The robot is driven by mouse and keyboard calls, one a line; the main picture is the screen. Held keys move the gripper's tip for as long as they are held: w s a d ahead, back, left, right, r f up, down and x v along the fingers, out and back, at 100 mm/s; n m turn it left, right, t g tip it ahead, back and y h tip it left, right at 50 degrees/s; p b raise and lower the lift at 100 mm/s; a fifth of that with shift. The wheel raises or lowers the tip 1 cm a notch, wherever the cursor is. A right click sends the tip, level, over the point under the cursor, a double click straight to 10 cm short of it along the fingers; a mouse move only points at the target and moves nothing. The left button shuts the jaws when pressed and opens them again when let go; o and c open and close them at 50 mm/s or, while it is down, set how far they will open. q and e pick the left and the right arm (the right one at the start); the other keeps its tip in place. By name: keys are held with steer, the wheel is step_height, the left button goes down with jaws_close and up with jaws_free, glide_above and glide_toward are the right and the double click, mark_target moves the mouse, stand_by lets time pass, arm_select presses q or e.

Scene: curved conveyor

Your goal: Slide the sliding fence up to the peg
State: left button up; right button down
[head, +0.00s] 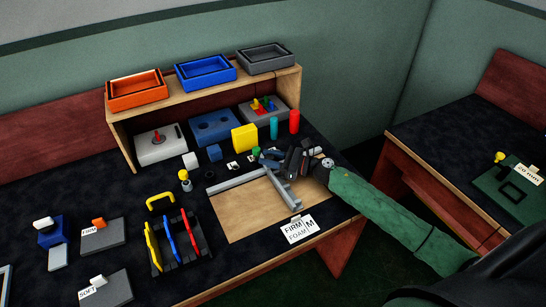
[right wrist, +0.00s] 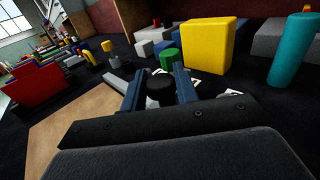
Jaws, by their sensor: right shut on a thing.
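The wooden board (head: 240,220) lies on the dark bench with a grey rail (head: 232,182) along its far left side. A grey bar, which looks like the sliding fence (head: 284,192), crosses the board from under my right gripper toward the front. My right gripper (head: 268,160) is low over the board's far side. In the right wrist view its two blue-grey fingers (right wrist: 160,90) are shut on a round black knob (right wrist: 159,84). I cannot make out the knob's join to the fence. No peg on the board is clear; my gripper may hide it. My left gripper is out of view.
A green cylinder (head: 256,152), a yellow block (head: 244,138), a teal cylinder (head: 274,128) and a red cylinder (head: 295,121) stand behind the board. A black rack (head: 182,262) with coloured handles stands to its left. A FIRM/FOAM card (head: 299,230) lies at the front edge.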

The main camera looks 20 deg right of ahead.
steer(key=c, duration=1.1)
jaws_free()
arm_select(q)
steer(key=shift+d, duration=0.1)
arm_select(e)
steer(key=shift+d, duration=0.1)
steer(key=shift+s+d+f, duration=0.1)
steer(key=shift+s+d, duration=0.1)
steer(key=shift+s, duration=0.05)
steer(key=b+v, duration=0.2)
steer(key=v, duration=0.3)
steer(key=shift+s+d, duration=0.15)
steer(key=shift+s, duration=0.05)
steer(key=shift+b+v, duration=0.3)
steer(key=shift+v, duration=0.45)
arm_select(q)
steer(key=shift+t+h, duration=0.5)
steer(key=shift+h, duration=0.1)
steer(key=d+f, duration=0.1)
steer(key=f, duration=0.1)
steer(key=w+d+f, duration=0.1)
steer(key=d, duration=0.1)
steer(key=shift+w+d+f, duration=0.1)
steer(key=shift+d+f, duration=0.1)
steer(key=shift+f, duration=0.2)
